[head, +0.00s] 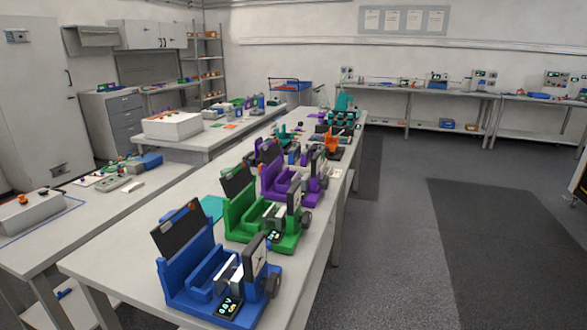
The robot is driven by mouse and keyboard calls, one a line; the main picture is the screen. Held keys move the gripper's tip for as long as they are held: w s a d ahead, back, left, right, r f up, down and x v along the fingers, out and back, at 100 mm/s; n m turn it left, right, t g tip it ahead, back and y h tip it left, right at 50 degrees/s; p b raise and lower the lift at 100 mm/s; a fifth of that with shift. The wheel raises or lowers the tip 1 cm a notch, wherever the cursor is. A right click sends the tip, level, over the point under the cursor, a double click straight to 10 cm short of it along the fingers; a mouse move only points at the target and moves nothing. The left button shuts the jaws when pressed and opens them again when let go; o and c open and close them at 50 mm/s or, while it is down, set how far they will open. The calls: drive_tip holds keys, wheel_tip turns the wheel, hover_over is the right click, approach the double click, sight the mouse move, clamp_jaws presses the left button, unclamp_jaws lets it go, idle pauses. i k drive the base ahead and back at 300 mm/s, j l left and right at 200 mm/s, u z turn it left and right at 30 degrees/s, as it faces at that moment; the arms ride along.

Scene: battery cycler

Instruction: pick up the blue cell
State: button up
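No separate blue cell can be made out with certainty. The nearest blue thing is a blue cycler station (188,277) at the front of the long table, with a raised dark lid, an upright dial panel (259,254) and a small lit display (229,307). A pale, silvery piece (229,270) shows in its cradle; I cannot tell what it is. Small blue items lie on the tables further back, too small to identify. My gripper is not in view.
Side benches at left carry trays and tools. The floor (395,270) at right is clear, with dark mats.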

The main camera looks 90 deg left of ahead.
sight(292, 159)
drive_tip(key=i+j+u, duration=0.25)
drive_tip(key=j+u, duration=0.3)
drive_tip(key=i+j+u, duration=0.3)
drive_tip(key=j+u, duration=0.3)
drive_tip(key=i+j+u, duration=0.25)
drive_tip(key=i+u, duration=0.15)
drive_tip(key=u, duration=0.15)
drive_tip(key=i+j+u, duration=0.1)
drive_tip(key=i+u, duration=0.8)
drive_tip(key=u, duration=0.25)
drive_tip(key=i+l+u, duration=0.3)
drive_tip(key=u, duration=0.25)
drive_tip(key=i+l+u, duration=0.4)
drive_tip(key=u, duration=0.15)
drive_tip(key=i+l+u, duration=0.2)
drive_tip(key=l+u, duration=0.4)
